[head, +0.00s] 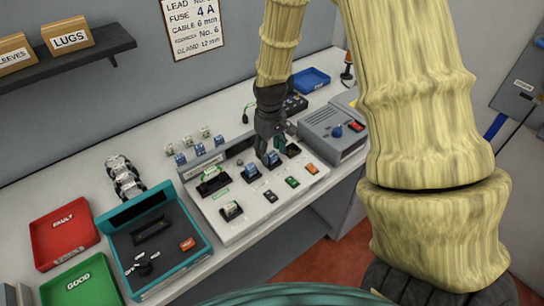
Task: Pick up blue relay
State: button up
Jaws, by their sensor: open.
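My gripper (270,158) is open and points down over the back row of the white panel (236,234). A small blue relay (274,156) shows at its fingertips, seemingly between or just behind them; I cannot tell whether they touch it. Another blue piece (250,171) sits in a dark slot just left of the gripper. The fingers partly hide the slot beneath them.
The panel also holds orange (311,168) and green (292,182) pieces. A teal-rimmed tray (203,235), red FAULT tray (64,230) and green GOOD tray (83,284) stand left. A grey box (326,121) stands right. Small blue-and-white parts stand behind the panel.

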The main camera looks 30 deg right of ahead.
jog(key=shift+f, duration=0.35)
jog(key=shift+c, duration=0.4)
jog(key=c, duration=0.9)
jog(key=shift+r, duration=0.2)
